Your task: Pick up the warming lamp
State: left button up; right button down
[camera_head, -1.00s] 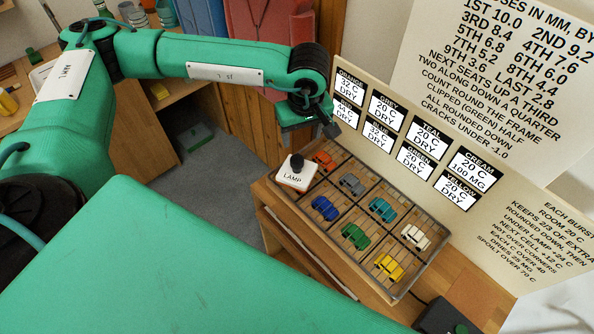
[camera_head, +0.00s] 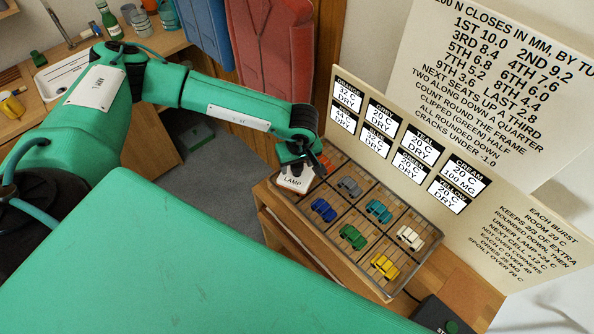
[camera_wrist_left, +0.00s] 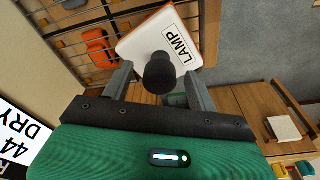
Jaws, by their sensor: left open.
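The warming lamp (camera_head: 292,184) is a white square block marked LAMP with a dark round knob on top. My left gripper (camera_head: 300,164) is over the lamp in the head view and hides the knob there. In the left wrist view the lamp (camera_wrist_left: 188,42) lies just ahead, and its black knob (camera_wrist_left: 159,73) stands between the two open fingers of my left gripper (camera_wrist_left: 160,80). I cannot tell whether the fingers touch the knob. My right gripper is not in view.
Several toy cars, such as the blue car (camera_head: 323,210) and yellow car (camera_head: 385,267), sit in the tray's cells. A card board (camera_head: 490,215) with labels stands close behind the tray.

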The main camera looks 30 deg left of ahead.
pick_arm(q)
jog(key=shift+f, duration=0.45)
jog(key=shift+c, duration=0.2)
grip_shut()
jog(key=shift+w+r, duration=0.1)
jog(key=shift+r, duration=0.1)
